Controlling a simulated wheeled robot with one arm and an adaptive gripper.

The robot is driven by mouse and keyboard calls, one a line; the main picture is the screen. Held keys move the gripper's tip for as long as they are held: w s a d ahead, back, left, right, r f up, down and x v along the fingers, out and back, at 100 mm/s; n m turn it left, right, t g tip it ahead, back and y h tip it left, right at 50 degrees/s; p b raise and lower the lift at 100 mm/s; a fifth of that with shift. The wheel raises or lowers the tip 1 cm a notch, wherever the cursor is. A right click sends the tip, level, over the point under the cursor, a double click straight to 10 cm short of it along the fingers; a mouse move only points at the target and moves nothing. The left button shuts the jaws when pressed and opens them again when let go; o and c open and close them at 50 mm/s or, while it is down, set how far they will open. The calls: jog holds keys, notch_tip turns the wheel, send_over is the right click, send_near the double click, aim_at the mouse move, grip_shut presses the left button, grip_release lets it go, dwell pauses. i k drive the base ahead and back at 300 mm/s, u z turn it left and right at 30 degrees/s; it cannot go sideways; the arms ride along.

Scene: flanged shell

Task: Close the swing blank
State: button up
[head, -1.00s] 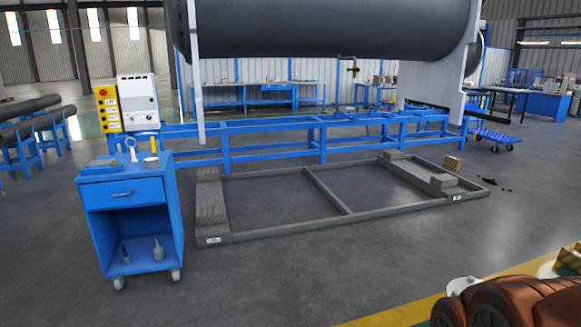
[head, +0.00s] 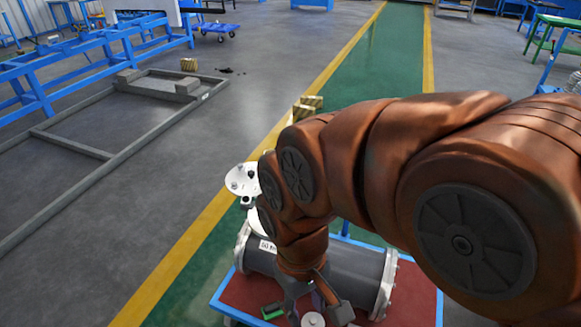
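The flanged shell, a dark grey horizontal cylinder (head: 352,271) with pale bolted end flanges, lies on a blue-framed cart with a red top (head: 419,303) at the bottom of the head view. A pale round plate with bolts (head: 241,179), which looks like the swing blank, stands out up and left of the shell, partly hidden by my arm. My gripper (head: 316,309) points down over the front of the shell. Its dark fingers are spread apart with nothing seen held between them. Whether they touch the shell is unclear.
A small green item (head: 272,311) lies on the cart top. A grey floor frame (head: 75,146) lies at left. Grey floor between frame and walkway is clear.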

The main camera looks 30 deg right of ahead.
aim_at(248, 188)
jog(key=u, duration=1.45)
jog(key=i, duration=1.95)
jog(key=z, duration=1.5)
jog(key=i, duration=0.5)
jog(key=z, duration=0.05)
